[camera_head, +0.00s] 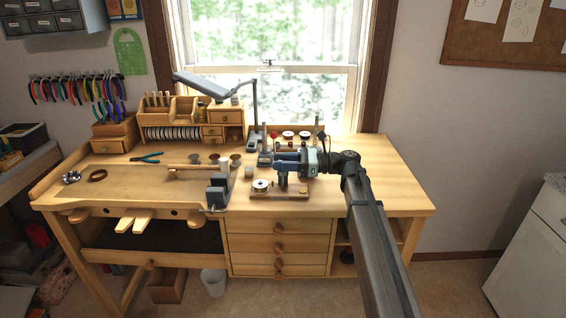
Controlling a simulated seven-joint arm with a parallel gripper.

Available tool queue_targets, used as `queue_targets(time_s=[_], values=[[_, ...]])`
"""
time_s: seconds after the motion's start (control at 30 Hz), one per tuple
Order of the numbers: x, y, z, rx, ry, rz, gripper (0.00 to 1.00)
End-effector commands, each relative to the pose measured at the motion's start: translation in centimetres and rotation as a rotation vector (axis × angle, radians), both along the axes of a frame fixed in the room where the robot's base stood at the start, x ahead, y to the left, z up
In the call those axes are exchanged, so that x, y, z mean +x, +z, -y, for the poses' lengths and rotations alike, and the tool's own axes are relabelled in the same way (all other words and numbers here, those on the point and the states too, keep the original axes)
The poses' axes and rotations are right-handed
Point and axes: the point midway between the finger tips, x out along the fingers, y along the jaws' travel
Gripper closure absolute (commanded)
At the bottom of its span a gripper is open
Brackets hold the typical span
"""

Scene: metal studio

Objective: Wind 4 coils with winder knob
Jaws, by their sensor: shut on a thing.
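The winder (258,195) is a small wooden base near the bench's front edge, right of centre. A pale round spool (261,185) sits at its left end, and small metal parts stand at its right. My gripper (279,162) reaches in from the right, above and just behind the winder. Its blue fingers point left and are closed together on something small, which appears to be the winder knob. The knob itself is hidden by the fingers. Any coils are too small to count from here.
A grey vise (217,190) stands close left of the winder. A lamp (210,87) arches over the bench behind. Another small stand with a red knob (273,135) is behind my gripper. Pliers (146,157) lie at left. The bench's right end (395,190) is clear.

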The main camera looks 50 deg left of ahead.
Motion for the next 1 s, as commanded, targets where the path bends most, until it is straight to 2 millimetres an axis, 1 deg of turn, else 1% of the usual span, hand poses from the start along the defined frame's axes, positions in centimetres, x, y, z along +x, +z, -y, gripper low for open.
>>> queue_targets(time_s=[0.03, 0.13, 0.17, 0.47, 0.67, 1.0], values=[[0.0, 0.0, 0.01, 0.0, 0.0, 0.0, 0.8], [0.0, 0.0, 0.01, 0.0, 0.0, 0.0, 0.89], [0.0, 0.0, 0.01, 0.0, 0.0, 0.0, 0.91], [-0.16, -0.01, 0.17, 0.0, -0.045, 0.0, 0.91], [-0.35, -0.01, 0.38, 0.001, -0.161, -0.001, 0.91], [-0.45, 0.01, 0.44, 0.001, -0.471, -0.001, 0.91]])
